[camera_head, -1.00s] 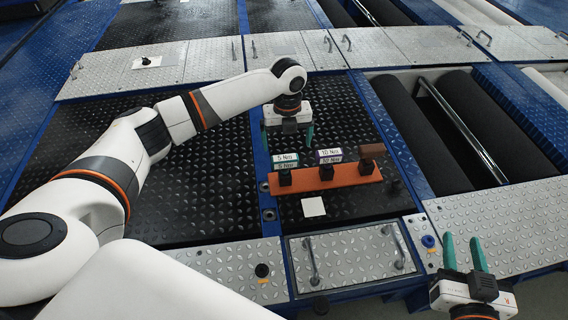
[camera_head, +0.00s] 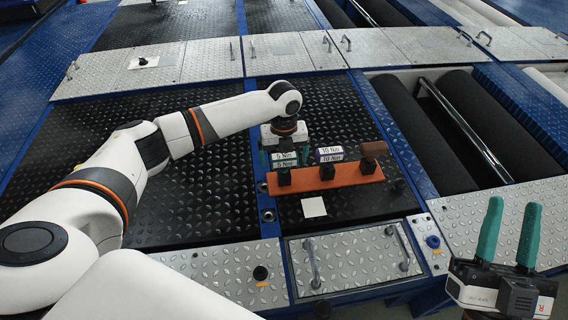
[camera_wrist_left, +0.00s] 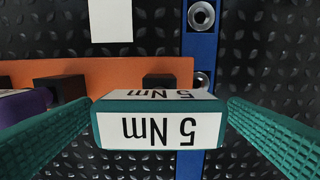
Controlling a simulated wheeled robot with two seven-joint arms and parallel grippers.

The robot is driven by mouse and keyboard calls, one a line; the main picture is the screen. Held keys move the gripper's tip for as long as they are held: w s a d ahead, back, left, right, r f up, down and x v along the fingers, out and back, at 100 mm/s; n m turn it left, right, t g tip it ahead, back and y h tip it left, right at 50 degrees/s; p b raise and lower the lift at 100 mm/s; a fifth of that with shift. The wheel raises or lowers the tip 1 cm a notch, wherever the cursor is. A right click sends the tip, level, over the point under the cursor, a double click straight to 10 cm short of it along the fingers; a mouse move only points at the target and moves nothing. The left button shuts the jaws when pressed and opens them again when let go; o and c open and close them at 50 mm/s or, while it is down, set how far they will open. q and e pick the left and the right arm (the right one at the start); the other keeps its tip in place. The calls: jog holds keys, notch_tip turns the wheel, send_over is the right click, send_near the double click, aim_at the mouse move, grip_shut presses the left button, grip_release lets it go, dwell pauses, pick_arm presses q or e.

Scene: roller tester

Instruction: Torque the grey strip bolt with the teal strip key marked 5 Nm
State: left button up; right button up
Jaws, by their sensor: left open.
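The teal key marked 5 Nm (camera_head: 284,160) stands at the left end of an orange rack (camera_head: 345,176). In the left wrist view the key (camera_wrist_left: 158,128) shows its white label upside down. My left gripper (camera_head: 289,155) is open over it, with a teal finger on each side and a visible gap at both sides in the wrist view. A dark bolt (camera_head: 261,273) with an orange mark sits on the grey tread-plate strip in front; I cannot tell surely whether it is the grey strip bolt. My right gripper (camera_head: 507,238) is open and empty at lower right.
A purple key marked 10 Nm (camera_head: 329,155) and a brown-topped key (camera_head: 374,149) stand in the same rack. A white square (camera_head: 314,207) lies before it. A blue knob (camera_head: 433,241) is on the right plate. Black rollers (camera_head: 483,123) lie in a pit at right.

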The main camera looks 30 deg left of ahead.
pick_arm(q)
jog(key=shift+f, duration=0.2)
pick_arm(e)
jog(key=shift+s+r, duration=0.25)
jog(key=shift+r, duration=0.05)
pick_arm(q)
jog(key=c, duration=1.2)
pick_arm(e)
jog(key=shift+y, duration=0.3)
pick_arm(q)
jog(key=shift+r, duration=0.1)
jog(key=shift+r, duration=0.4)
notch_tip(320, 180, up, 4)
jog(key=shift+r+p, duration=0.2)
jog(key=shift+p, duration=0.95)
notch_tip(320, 180, up, 4)
jog(key=shift+r+p, duration=0.1)
jog(key=shift+p, duration=0.6)
jog(key=shift+r, duration=0.25)
pick_arm(e)
jog(key=w+d+f+g+h, duration=0.1)
jog(key=w+f+g+h, duration=0.2)
jog(key=f+g, duration=0.7)
jog(key=shift+w+d+f+h, duration=0.15)
jog(key=shift+f+h, duration=0.25)
jog(key=shift+f, duration=1.2)
